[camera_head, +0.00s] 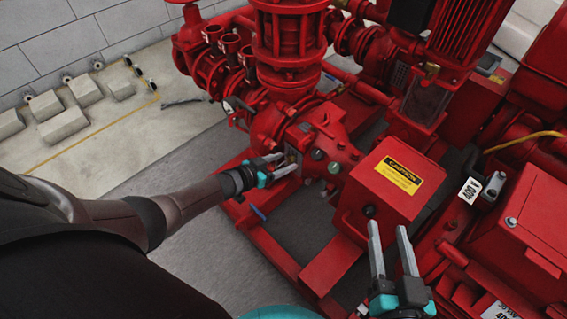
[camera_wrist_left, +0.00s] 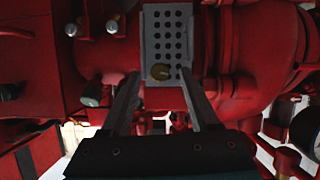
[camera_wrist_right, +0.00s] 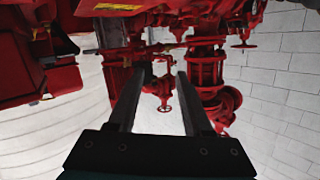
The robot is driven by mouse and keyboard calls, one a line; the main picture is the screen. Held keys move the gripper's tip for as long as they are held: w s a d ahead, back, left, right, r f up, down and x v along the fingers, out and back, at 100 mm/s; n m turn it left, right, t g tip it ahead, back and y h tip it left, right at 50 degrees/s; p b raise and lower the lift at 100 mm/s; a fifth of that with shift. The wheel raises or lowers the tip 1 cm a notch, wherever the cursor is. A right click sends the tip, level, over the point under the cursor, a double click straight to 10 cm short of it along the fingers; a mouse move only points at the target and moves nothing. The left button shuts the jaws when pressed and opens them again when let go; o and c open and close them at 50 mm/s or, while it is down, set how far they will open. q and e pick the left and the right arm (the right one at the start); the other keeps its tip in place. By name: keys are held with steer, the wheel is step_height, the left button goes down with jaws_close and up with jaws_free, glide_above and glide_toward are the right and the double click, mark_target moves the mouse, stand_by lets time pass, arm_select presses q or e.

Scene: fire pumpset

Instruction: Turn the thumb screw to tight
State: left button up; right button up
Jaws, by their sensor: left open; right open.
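A small round brass-coloured knob (camera_wrist_left: 160,71), which looks like the thumb screw, sits in front of a grey perforated plate (camera_wrist_left: 167,38) on the red pump in the left wrist view. My left gripper (camera_head: 288,162) is open, with its fingers pointing at the pump side. In the left wrist view its two fingertips lie either side of the knob in the picture. I cannot tell whether they touch it or how far off it is. In the head view the knob is not clearly visible. My right gripper (camera_head: 388,226) is open and empty, in front of a red box (camera_head: 390,190).
The red box carries a yellow caution label (camera_head: 397,176). Red pipes and valves (camera_head: 285,40) stand behind, and a red motor (camera_head: 470,40) at the upper right. A red base frame (camera_head: 270,245) runs below.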

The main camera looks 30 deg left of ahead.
arm_select(q)
steer(key=shift+w+d+f, duration=0.1)
steer(key=shift+w, duration=0.2)
jaws_close()
stand_by(0.5)
